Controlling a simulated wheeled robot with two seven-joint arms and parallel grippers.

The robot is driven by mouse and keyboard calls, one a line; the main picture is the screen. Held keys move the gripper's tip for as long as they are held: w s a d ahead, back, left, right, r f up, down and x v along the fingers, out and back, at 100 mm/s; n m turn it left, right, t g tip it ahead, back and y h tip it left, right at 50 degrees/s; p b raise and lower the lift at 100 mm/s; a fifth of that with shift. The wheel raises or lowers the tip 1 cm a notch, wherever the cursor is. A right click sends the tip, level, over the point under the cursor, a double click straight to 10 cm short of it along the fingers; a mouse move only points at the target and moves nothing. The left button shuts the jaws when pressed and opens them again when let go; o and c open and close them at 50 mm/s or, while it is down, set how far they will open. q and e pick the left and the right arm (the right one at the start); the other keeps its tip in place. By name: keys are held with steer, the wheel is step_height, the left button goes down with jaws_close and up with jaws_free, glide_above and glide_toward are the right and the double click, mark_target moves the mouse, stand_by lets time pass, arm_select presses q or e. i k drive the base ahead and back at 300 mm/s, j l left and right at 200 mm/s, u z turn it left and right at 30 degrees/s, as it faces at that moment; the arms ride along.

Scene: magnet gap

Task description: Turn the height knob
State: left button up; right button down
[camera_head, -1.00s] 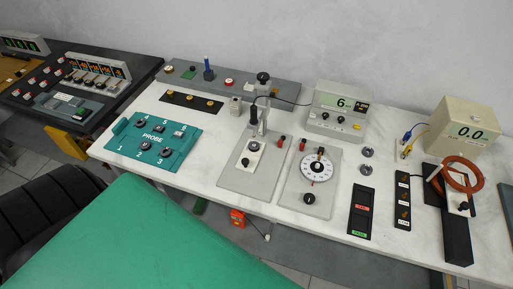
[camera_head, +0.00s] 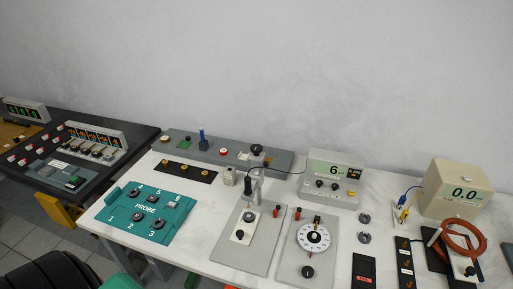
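No knob carries a label I can read as height, so I cannot tell which one it is. A grey plate (camera_head: 262,251) with an upright probe stand (camera_head: 257,190) bears a pale block with a small black knob (camera_head: 240,235). To its right, a second plate (camera_head: 328,266) bears a white round dial (camera_head: 313,237) with a black centre, and a black knob (camera_head: 307,271) below it. Neither of my grippers is in view.
A teal PROBE board (camera_head: 179,212) with several numbered knobs lies left. A meter reading 6 (camera_head: 334,171) stands behind the dial; a beige box reading 0.0 (camera_head: 454,188) and an orange ring (camera_head: 462,240) are at right. Bare white bench lies between the boards.

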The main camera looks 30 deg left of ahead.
mark_target(255, 149)
steer(key=i+l+u, duration=0.1)
steer(key=l, duration=0.35)
steer(key=i+l, duration=0.15)
steer(key=l, duration=0.3)
steer(key=i+l+u, duration=0.15)
steer(key=l, duration=0.3)
steer(key=k, duration=0.05)
